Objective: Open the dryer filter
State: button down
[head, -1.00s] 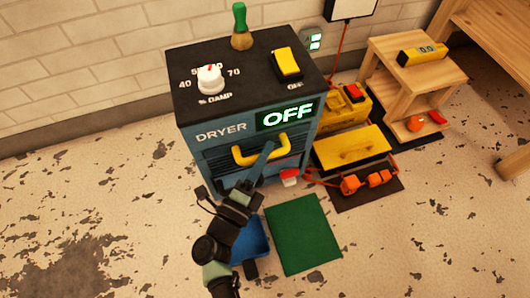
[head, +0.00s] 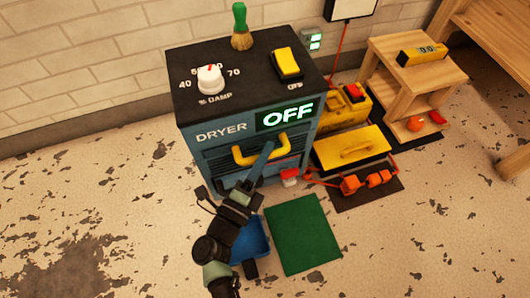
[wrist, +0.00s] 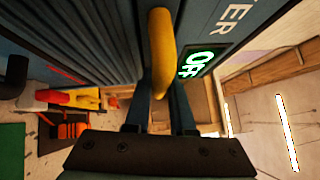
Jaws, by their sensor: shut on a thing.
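The dryer (head: 222,158) is a blue-grey box with a black top and a lit "OFF" display (head: 287,115) on its front. A yellow bar handle (head: 243,158) is on the front below the "DRYER" lettering. My gripper (head: 268,151) reaches it from the front and is shut on the handle. In the wrist view the yellow handle (wrist: 162,50) runs down between the fingers of my gripper (wrist: 160,100). The contact at the fingertips is partly hidden by the handle. The filter itself cannot be made out.
A white dial (head: 210,79), a yellow switch (head: 286,64) and a green-handled brush (head: 241,28) are on the dryer's top. A blue tray (head: 252,240) and green mat (head: 304,234) lie on the floor in front. Yellow and orange tools and a wooden shelf (head: 405,75) stand at right.

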dwell(0.3)
jog(key=s+d+p, duration=0.4)
jog(key=s, duration=0.9)
jog(key=shift+d, duration=0.1)
jog(key=c, duration=0.8)
grip_release()
jog(key=shift+o, duration=0.2)
jog(key=p+v, duration=0.3)
jog(key=v, duration=1)
jog(key=shift+p, duration=0.3)
jog(key=shift+w+f, duration=0.1)
